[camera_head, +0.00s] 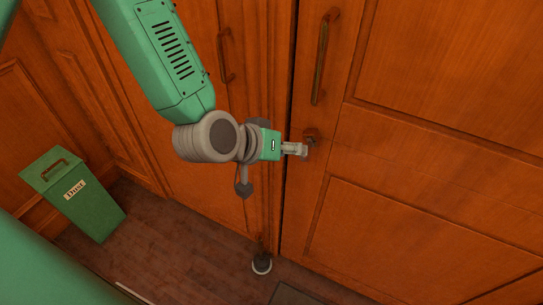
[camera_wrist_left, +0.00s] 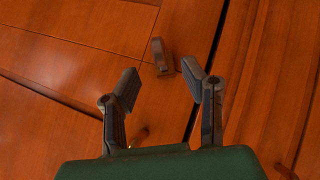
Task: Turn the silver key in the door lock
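My left gripper (camera_head: 297,149) reaches in from the left to the edge of the right-hand door (camera_head: 430,90). In the left wrist view its two fingers (camera_wrist_left: 160,84) stand apart with nothing between their tips. A small brown metal fitting (camera_head: 311,135), seemingly the lock, sits on that door right by the fingertips. In the wrist view, a brownish upright piece (camera_wrist_left: 159,57) stands out from the wood just beyond the fingers; I cannot tell whether it is the key or part of the lock. No clearly silver key shows. My right gripper is not in view.
A bar handle (camera_head: 323,55) is above the fitting, and another handle (camera_head: 226,55) is on the left-hand door. A dark gap parts the doors. A green bin labelled "Dust" (camera_head: 80,205) stands at left. A small dark object with a pale ring (camera_head: 261,263) is on the floor.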

